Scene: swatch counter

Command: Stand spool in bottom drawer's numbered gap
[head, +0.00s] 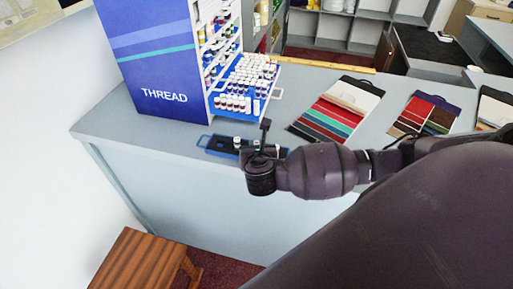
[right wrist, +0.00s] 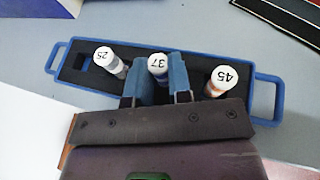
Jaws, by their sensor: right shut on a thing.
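A blue tray (head: 213,146) with a dark inside lies on the counter; it also shows in the right wrist view (right wrist: 82,62). White-capped spools stand in it, marked 25 (right wrist: 104,56), 37 (right wrist: 157,62) and 45 (right wrist: 224,73). My right gripper (right wrist: 157,84) is shut on spool 37, still at the tray, with the fingers hiding its lower part. In the head view my right gripper (head: 262,146) is over the tray. The thread cabinet's bottom drawer (head: 277,93) is pulled out and holds rows of spools. Its gap and number are too small to tell. My left gripper is out of view.
The blue thread cabinet (head: 160,75) stands behind the tray. Colour swatch cards (head: 335,108) lie on the counter (head: 160,155) to the right. A wooden stool (head: 140,258) stands on the floor in front. The counter left of the tray is clear.

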